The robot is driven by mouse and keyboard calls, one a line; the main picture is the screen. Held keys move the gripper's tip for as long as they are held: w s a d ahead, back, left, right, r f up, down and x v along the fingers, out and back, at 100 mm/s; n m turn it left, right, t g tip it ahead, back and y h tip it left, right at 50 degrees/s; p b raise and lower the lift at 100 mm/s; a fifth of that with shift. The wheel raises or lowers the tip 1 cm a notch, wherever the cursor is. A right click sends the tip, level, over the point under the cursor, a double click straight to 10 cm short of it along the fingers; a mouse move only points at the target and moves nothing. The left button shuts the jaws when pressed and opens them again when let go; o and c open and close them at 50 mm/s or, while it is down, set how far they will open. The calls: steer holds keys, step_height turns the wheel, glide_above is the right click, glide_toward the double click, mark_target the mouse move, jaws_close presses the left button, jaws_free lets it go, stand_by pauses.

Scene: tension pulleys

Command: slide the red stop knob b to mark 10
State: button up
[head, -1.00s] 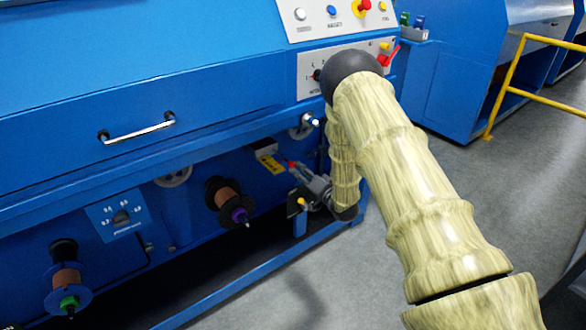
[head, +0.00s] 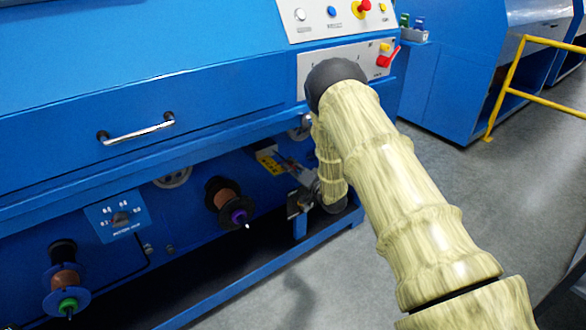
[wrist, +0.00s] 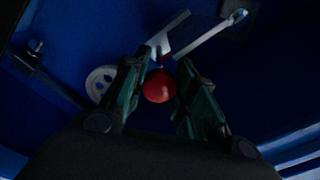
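The red stop knob b (wrist: 158,86) shows as a round red ball in the wrist view. It sits between the two dark green fingers of my gripper (wrist: 163,70). The fingers stand apart on either side of it, with a narrow gap at the right; contact on the left cannot be told. A pale metal plate (wrist: 165,40) and a pale rod (wrist: 213,36) lie just beyond the knob. In the head view my gripper (head: 296,185) is low at the machine's right end, beside a yellow label (head: 268,161). The knob and mark 10 cannot be made out there.
The blue machine's overhanging front (head: 220,143) runs above my gripper. A copper spool (head: 224,196) is to its left, and a pale pulley disc (wrist: 98,82) shows in the wrist view. A blue lower rail (head: 262,265) runs below. Open grey floor (head: 440,180) lies to the right.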

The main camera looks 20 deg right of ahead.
mark_target(285, 159)
jaws_close()
steer(key=x, duration=0.5)
steer(key=shift+b, duration=0.3)
steer(key=shift+w+r, duration=0.15)
steer(key=shift+r, duration=0.05)
steer(key=o, duration=0.6)
jaws_free()
steer(key=o, duration=0.3)
steer(key=shift+w+f, duration=0.1)
steer(key=shift+f, duration=0.05)
steer(key=shift+a, duration=0.1)
steer(key=v, duration=1.2)
